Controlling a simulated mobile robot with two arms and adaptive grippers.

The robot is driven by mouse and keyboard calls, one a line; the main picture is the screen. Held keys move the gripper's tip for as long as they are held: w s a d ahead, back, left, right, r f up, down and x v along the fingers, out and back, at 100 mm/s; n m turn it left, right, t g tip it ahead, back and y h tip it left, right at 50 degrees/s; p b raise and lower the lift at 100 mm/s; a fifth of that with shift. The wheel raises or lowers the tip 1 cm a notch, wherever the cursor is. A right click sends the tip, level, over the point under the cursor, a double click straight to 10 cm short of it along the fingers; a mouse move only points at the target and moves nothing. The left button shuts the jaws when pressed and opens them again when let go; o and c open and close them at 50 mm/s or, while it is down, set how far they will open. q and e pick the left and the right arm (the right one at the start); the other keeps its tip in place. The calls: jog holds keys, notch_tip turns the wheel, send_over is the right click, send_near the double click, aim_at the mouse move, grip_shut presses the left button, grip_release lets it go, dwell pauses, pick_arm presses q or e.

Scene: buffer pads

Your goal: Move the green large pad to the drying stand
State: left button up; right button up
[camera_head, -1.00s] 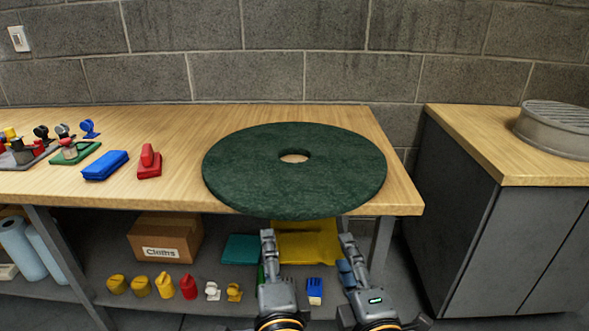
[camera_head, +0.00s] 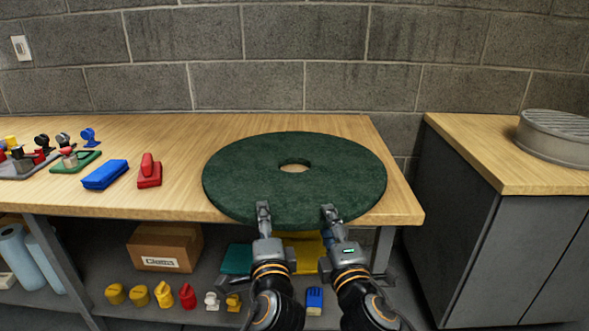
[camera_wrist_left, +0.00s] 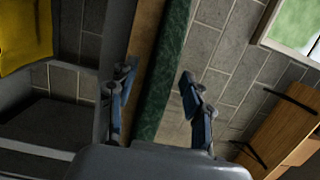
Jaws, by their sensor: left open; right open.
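The green large pad (camera_head: 240,180) is a thick dark green disc with a centre hole. It lies flat on the wooden workbench, its front rim reaching past the front edge. My left gripper (camera_head: 263,208) and my right gripper (camera_head: 329,213) are side by side at that rim. In the left wrist view, my left gripper (camera_wrist_left: 155,92) is open, with the green pad's edge (camera_wrist_left: 165,70) between its fingers, not clamped. My right gripper is open; its lower finger is hidden. A round grey slatted stand (camera_head: 553,145), likely the drying stand, is at right.
The stand is on a separate grey cabinet (camera_head: 470,240), across a gap from the workbench (camera_head: 190,195). A blue block (camera_head: 105,174) and red tool (camera_head: 149,172) lie left of the pad. A cardboard box (camera_head: 165,247) and several small items fill the lower shelf.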

pick_arm(q)
jog(key=shift+x, duration=1.15)
pick_arm(e)
jog(key=shift+x, duration=1.1)
pick_arm(q)
grip_shut()
pick_arm(e)
grip_shut()
